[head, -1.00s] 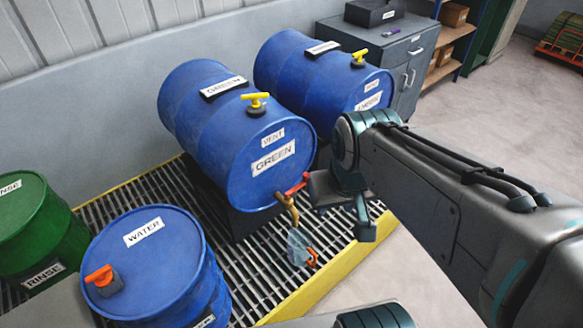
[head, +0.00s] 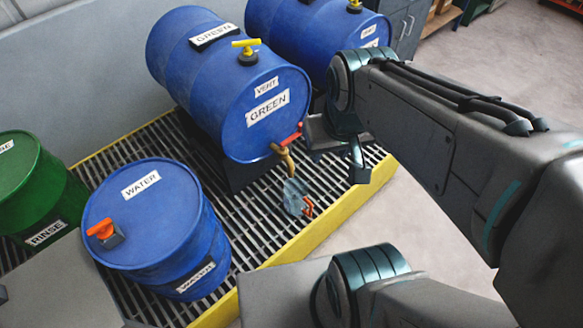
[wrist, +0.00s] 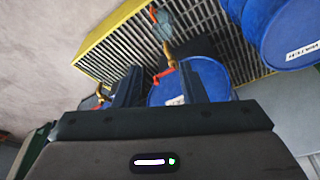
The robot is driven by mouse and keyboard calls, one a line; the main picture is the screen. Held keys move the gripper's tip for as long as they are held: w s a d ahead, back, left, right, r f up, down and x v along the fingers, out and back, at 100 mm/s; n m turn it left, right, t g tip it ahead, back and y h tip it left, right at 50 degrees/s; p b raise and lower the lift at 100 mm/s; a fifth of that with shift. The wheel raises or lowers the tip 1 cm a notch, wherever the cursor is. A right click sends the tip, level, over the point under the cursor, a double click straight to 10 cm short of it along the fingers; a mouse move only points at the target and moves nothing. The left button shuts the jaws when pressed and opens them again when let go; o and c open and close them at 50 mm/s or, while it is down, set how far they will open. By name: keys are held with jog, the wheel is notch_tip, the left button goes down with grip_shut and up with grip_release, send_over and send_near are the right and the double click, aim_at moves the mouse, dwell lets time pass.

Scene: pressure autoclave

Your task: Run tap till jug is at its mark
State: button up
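A brass tap (head: 285,157) with a red lever (head: 290,133) sits low on the front of the blue drum labelled GREEN (head: 233,115). A small translucent jug (head: 294,196) with an orange handle is under the tap's spout; its mark and any liquid level are too small to tell. My gripper (head: 334,150) is just right of the lever's end. In the wrist view my gripper (wrist: 160,80) is open, and the red lever (wrist: 164,73) shows between its two fingers, with no grip on it. The jug (wrist: 163,28) also shows there, beyond the lever.
A yellow-edged drip grating (head: 262,240) lies under the drums. A blue WATER drum (head: 160,235) stands front left, beside a green RINSE drum (head: 30,190). A second blue drum (head: 310,35) lies behind the GREEN one. Open floor (head: 440,235) is to the right.

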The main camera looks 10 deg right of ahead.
jog(key=shift+o, duration=0.8)
jog(key=w+d+f+m+g+y+b, duration=0.1)
jog(key=w+f+m+g+y+b, duration=0.2)
jog(key=w+f+m, duration=0.55)
jog(key=w+d+f+m+g+y+b, duration=0.1)
jog(key=w+d+f+m+y+b, duration=0.15)
jog(key=w+f+b, duration=0.65)
jog(key=w+d+f+m+t+y+b, duration=0.1)
jog(key=w+d+f+m+t+y, duration=0.1)
jog(key=w+d+f+m+y, duration=0.35)
jog(key=w+d+f+m+t+y+b, duration=0.1)
jog(key=w+d+f+m+t+y, duration=0.15)
jog(key=w+d+m, duration=0.4)
jog(key=n, duration=0.2)
send_near(292, 136)
jog(key=shift+h, duration=0.25)
jog(key=w+a, duration=0.2)
jog(key=a, duration=0.1)
jog(key=w+a, duration=0.2)
jog(key=shift+a+f, duration=0.25)
